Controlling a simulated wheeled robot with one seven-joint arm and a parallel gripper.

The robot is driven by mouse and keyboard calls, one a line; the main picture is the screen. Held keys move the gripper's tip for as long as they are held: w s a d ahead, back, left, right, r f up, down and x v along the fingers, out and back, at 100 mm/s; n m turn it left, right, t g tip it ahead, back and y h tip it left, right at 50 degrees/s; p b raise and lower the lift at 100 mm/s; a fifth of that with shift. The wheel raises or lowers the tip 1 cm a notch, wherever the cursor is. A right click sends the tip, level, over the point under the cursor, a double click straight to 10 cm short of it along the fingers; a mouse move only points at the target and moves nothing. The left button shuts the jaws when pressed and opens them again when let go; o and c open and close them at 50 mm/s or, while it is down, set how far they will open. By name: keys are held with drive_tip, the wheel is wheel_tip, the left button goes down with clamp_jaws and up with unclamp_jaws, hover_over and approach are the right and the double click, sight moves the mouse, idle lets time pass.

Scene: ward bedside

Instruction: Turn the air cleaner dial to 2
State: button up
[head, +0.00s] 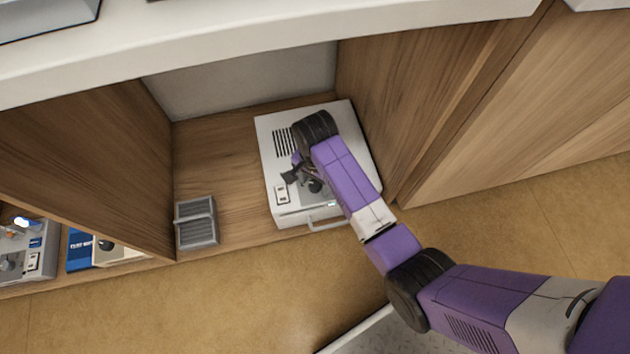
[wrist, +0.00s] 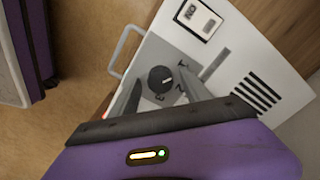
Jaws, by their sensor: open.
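The air cleaner (head: 264,133) is a white box on the wooden shelf floor, partly covered by my arm in the head view. Its round black dial (head: 315,186) also shows in the wrist view (wrist: 161,80), on a grey panel with numerals around it. The 2 and 3 show at the dial's lower side in that picture. A light mark is on the knob, but its exact setting is too small to read. My gripper (wrist: 160,73) is open, with one grey finger on each side of the dial in the picture. I cannot tell whether they touch it.
The air cleaner has a switch (wrist: 197,17), dark vent slots (wrist: 258,92) and a front handle (wrist: 125,50). A grey ribbed box (head: 196,221) stands left of it with bare shelf between. Wooden side walls (head: 405,95) and a white top (head: 250,40) bound the bay.

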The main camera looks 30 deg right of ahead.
clamp_jaws()
drive_tip(key=shift+r+m+p, duration=0.2)
drive_tip(key=shift+m+p, duration=0.1)
drive_tip(key=shift+p, duration=0.2)
drive_tip(key=shift+r+m+p, duration=0.1)
drive_tip(key=shift+m+p, duration=0.4)
drive_tip(key=shift+p, duration=0.35)
drive_tip(key=m+p, duration=0.2)
drive_tip(key=p, duration=0.1)
drive_tip(key=m+p, duration=0.3)
drive_tip(key=m, duration=0.2)
drive_tip(key=shift+f+m+p, duration=0.25)
drive_tip(key=shift+m+p, duration=0.8)
drive_tip(key=shift+m, duration=0.45)
